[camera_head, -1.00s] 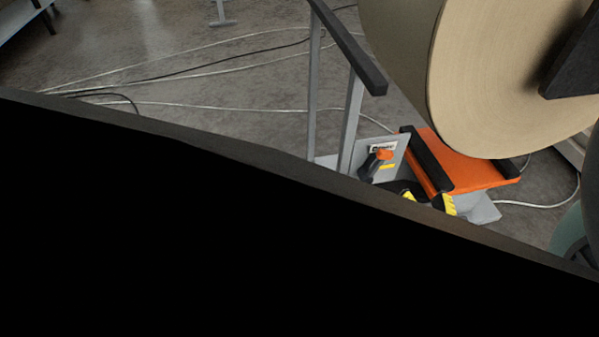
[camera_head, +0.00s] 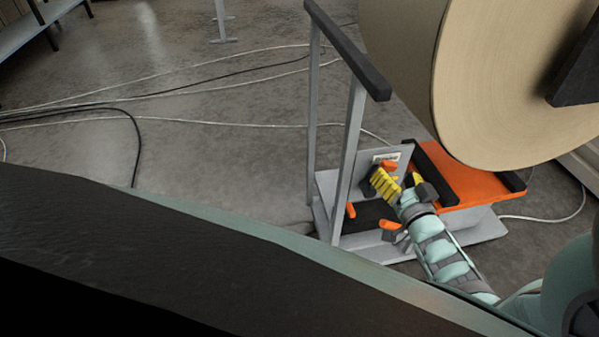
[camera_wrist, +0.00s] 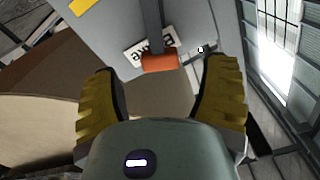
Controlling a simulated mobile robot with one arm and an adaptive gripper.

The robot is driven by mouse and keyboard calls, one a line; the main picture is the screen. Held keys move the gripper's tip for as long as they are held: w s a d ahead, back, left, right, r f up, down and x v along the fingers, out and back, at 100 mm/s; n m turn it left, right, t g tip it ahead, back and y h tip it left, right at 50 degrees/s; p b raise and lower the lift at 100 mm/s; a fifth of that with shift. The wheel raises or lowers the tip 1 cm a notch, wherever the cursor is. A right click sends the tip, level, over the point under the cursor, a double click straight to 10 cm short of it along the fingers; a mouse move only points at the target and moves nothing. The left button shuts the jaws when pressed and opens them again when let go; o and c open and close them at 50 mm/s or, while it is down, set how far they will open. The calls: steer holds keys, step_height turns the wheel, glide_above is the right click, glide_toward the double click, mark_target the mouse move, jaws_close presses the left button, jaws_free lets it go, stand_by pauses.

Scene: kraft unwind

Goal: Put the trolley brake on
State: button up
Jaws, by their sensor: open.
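The trolley (camera_head: 352,150) has a tall frame with a black handle bar. Its upright grey panel (camera_head: 396,152) carries a white label; in the wrist view the label (camera_wrist: 135,52) reads upside down, apparently "BRAKE". An orange-ended lever (camera_wrist: 160,61) with a dark shaft stands in front of that panel. The orange end also shows in the head view (camera_head: 389,165), partly behind the fingers. My gripper (camera_head: 402,177) is open at the panel, with yellow ribbed fingers. In the wrist view, the lever's end lies between the fingertips (camera_wrist: 163,72), with gaps on both sides.
A large kraft roll (camera_head: 515,80) hangs just above the orange trolley top (camera_head: 475,185). Other orange-tipped parts (camera_head: 350,210) sit low on the trolley. Cables (camera_head: 200,122) cross the otherwise open floor at left.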

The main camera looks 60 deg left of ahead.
mark_target(390, 169)
steer(key=shift+x, duration=1.95)
steer(key=shift+s, duration=0.1)
steer(key=shift+d+f, duration=0.1)
steer(key=shift+d, duration=0.05)
jaws_close()
